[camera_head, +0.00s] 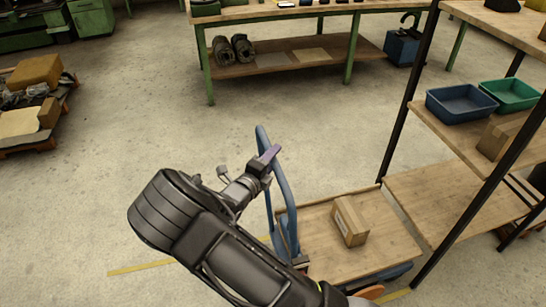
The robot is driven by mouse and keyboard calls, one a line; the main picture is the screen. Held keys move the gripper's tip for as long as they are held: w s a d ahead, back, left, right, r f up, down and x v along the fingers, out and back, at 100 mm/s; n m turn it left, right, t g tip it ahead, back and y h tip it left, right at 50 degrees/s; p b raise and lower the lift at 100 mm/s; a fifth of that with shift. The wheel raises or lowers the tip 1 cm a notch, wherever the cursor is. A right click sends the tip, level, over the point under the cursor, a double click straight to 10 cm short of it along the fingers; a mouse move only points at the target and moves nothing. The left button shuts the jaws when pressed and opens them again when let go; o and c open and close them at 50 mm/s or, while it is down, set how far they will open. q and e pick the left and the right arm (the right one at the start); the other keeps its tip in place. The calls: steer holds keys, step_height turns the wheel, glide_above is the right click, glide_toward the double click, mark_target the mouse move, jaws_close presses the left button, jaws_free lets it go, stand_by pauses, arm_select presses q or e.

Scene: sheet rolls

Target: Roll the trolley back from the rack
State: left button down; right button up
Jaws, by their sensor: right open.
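The trolley has a flat wooden deck (385,228) and a blue upright push handle (264,140) at its left end. A cardboard box (350,220) lies on the deck. The trolley stands right beside the rack (397,115), with its right side close to the rack's lower shelf. My right gripper (270,157) is open at the upper part of the handle, overlapping it in the view. I cannot tell whether the handle bar is between the fingers. My right arm hides the lower handle and the near left part of the trolley. My left gripper is not in view.
The rack holds a blue bin (461,103) and a green bin (511,95). A green-legged workbench (285,65) stands at the back, and a loaded pallet (55,120) at the left. The concrete floor left of the trolley is clear, with a yellow line (140,267) on it.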

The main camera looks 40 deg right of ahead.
steer(key=shift+w+d, duration=0.1)
steer(key=shift+d, duration=0.15)
steer(key=shift+c, duration=0.2)
jaws_close()
stand_by(1.1)
